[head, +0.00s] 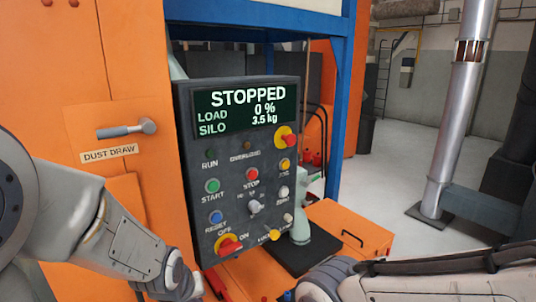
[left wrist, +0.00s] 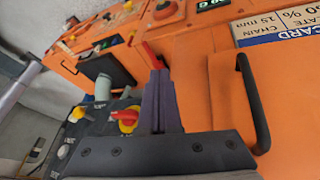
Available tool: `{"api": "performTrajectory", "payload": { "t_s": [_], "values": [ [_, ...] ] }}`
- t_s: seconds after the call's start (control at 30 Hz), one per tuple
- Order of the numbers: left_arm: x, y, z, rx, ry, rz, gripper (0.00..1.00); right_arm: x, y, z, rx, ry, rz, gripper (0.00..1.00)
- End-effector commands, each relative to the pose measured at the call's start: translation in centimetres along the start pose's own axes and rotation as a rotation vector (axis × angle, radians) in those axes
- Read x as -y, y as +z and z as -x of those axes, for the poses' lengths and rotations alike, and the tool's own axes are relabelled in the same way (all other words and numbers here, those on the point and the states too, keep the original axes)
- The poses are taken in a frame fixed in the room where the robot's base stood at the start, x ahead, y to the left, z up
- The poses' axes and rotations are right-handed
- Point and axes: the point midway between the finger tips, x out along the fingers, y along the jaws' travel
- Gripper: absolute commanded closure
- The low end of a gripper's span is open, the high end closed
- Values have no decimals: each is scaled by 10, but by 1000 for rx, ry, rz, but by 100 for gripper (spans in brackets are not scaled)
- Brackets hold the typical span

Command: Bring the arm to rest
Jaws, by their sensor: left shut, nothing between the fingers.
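My left gripper (left wrist: 160,78) is shut with nothing between its fingers in the left wrist view. My left arm comes in from the left in the head view and runs to the bottom edge, where the fingers cannot be made out. The dark control panel (head: 228,165) is just to the right of that arm, and its display (head: 245,110) reads STOPPED, LOAD 0 %, SILO 3.5 kg. The panel's red and yellow rotary switch (head: 229,245) also shows in the left wrist view (left wrist: 124,118), left of the fingers. My right arm lies at the bottom right of the head view; its gripper is out of view.
The orange cabinet (head: 95,60) with a DUST DRAW handle (head: 127,130) is at the left. A blue frame post (head: 340,110) stands behind the panel. An orange box (head: 350,230) with a black handle sits right of it. A silver pipe (head: 460,110) rises from open floor.

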Motion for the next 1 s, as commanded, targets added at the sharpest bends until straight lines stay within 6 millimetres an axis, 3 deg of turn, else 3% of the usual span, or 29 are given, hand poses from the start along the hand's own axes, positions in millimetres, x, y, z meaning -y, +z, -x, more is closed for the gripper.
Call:
{"api": "performTrajectory", "payload": {
  "t_s": [0.33, 0.67, 1.0],
  "values": [
    [45, 54, 21, 230, -74, -361, 100, 0, 0, 0, 0, 0, 0, 100],
    [-12, 96, 53, 302, 6, -560, 100, 0, 0, 0, 0, 0, 0, 100],
    [-53, 170, 111, 424, 104, -861, 100, 0, 0, 0, 0, 0, 0, 100]
  ]
}}
